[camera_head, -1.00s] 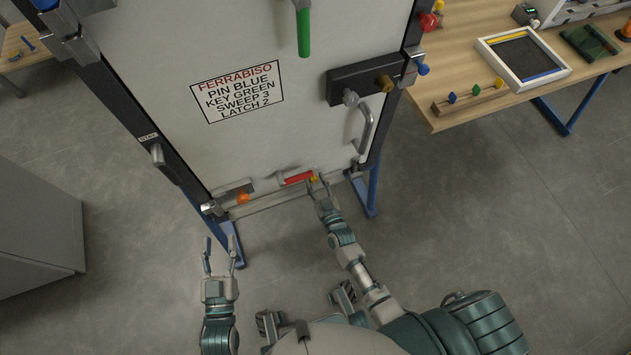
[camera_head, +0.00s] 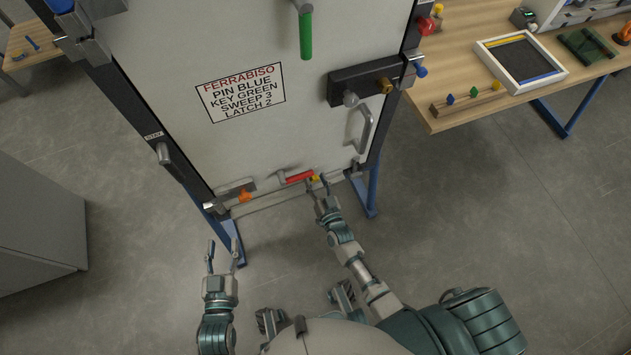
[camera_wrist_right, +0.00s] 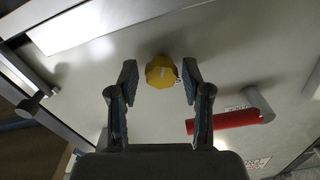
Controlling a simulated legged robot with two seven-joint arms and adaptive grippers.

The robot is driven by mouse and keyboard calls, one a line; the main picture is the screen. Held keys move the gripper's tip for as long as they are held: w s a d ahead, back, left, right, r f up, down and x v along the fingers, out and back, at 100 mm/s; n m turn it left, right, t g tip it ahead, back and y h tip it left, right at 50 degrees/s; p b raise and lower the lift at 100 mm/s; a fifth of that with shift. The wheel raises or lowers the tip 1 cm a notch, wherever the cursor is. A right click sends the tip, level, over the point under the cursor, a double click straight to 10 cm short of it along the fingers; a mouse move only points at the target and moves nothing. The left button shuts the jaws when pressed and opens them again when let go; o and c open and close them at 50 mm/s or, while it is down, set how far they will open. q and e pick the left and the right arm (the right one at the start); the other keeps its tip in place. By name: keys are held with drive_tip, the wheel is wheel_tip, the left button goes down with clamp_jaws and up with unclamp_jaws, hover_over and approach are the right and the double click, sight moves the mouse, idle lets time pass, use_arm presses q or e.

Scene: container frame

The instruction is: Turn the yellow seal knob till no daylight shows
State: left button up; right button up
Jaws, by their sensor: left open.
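The yellow seal knob (camera_head: 314,179) sits low on the pale door (camera_head: 300,140), near its bottom edge. In the right wrist view the knob (camera_wrist_right: 161,71) is faceted, with a small pale mark on its right side. My right gripper (camera_head: 318,184) is open. Its fingertips (camera_wrist_right: 160,75) stand on either side of the knob, with a narrow gap showing on each side. My left gripper (camera_head: 222,258) is open and empty, low in front of the frame's left foot. Whether daylight shows at the seal cannot be told.
A red-handled part (camera_head: 298,176) sits just left of the knob, and an orange knob (camera_head: 245,196) further left. A door handle (camera_head: 363,128) and dark lock bar (camera_head: 365,84) are above right. A workbench (camera_head: 450,75) stands right. Floor between my arms is clear.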

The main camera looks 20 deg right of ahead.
drive_tip(key=shift+s, duration=0.1)
drive_tip(key=shift+s+f, duration=0.1)
drive_tip(key=shift+s, duration=0.3)
drive_tip(key=s, duration=1.1)
drive_tip(key=shift+d, duration=0.1)
